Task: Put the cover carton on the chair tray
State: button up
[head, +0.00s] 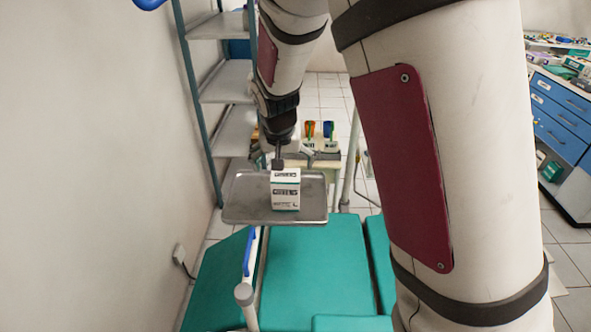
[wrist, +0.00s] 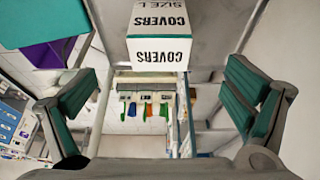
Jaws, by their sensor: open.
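The cover carton (head: 285,190) is a small white box with dark lettering and a green band. It stands upright on the metal chair tray (head: 238,207), near the middle, and appears to rest on it. In the wrist view the carton (wrist: 158,48) shows at top centre, its print upside down. My gripper (head: 279,160) is just behind and above the carton in the head view, partly hidden by it. In the wrist view my gripper (wrist: 165,82) has its green-padded fingers wide apart, with a gap on each side of the carton.
The green dental chair (head: 312,265) lies below the tray, with a pale post (head: 246,300) in front. A shelf rack (head: 222,85) stands at the left by the wall. A stand with coloured items (head: 320,140) is behind the tray. Blue drawers (head: 560,115) are at the right.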

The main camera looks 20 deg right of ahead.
jog(key=s+r+n+y, duration=0.2)
jog(key=s+r, duration=1.1)
jog(key=s+r+n, duration=0.1)
jog(key=s+r, duration=0.1)
jog(key=s, duration=0.6)
jog(key=s+r+n+t, duration=0.1)
jog(key=s+r, duration=0.2)
jog(key=s, duration=0.4)
jog(key=shift+s+d+n+t, duration=0.3)
jog(key=shift+s+d, duration=0.05)
jog(key=shift+s, duration=0.05)
